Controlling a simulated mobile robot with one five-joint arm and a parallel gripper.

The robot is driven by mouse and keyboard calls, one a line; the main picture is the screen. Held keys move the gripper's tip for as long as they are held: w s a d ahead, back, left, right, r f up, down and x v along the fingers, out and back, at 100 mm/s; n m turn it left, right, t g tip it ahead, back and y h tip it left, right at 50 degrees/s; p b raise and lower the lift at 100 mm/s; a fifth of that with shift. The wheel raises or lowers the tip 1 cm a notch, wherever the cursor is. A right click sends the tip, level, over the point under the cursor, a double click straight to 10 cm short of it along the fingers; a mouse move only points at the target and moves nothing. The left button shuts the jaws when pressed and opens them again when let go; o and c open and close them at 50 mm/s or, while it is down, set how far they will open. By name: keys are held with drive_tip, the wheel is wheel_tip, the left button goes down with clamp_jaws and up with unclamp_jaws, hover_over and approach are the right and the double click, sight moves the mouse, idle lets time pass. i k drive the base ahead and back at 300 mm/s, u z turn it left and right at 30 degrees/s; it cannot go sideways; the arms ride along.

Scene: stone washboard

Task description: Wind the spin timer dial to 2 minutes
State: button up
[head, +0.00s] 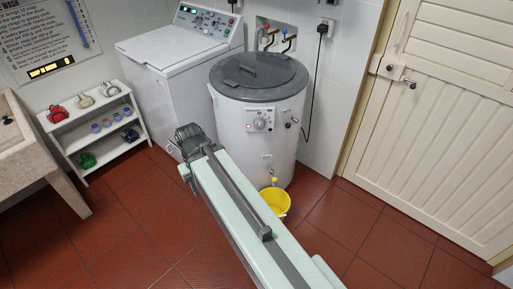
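The spin timer dial (259,124) is a small round knob on the front panel of the round white spin dryer (228,120) with a dark grey lid. The dial's pointer and markings are too small to read. A small red light shows beside it. My gripper (188,136) is at the far end of my pale green arm, left of the dial and in front of the white washing machine. It appears apart from the dial. Its fingers cannot be made out, and I see nothing held in it.
A white washing machine (165,50) stands behind left of the dryer. A yellow bucket (280,201) is under the dryer's spout. A low white shelf (75,142) and a stone sink (22,140) are at left. A door (450,110) is at right. Red floor tiles are clear between.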

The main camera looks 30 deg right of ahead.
sight(259, 123)
drive_tip(key=z, duration=0.3)
drive_tip(key=k, duration=0.35)
drive_tip(key=u, duration=1.1)
drive_tip(key=i, duration=0.75)
drive_tip(key=z, duration=0.2)
drive_tip(key=k, duration=0.8)
drive_tip(key=z, duration=0.15)
drive_tip(key=i, duration=0.9)
drive_tip(key=u, duration=0.1)
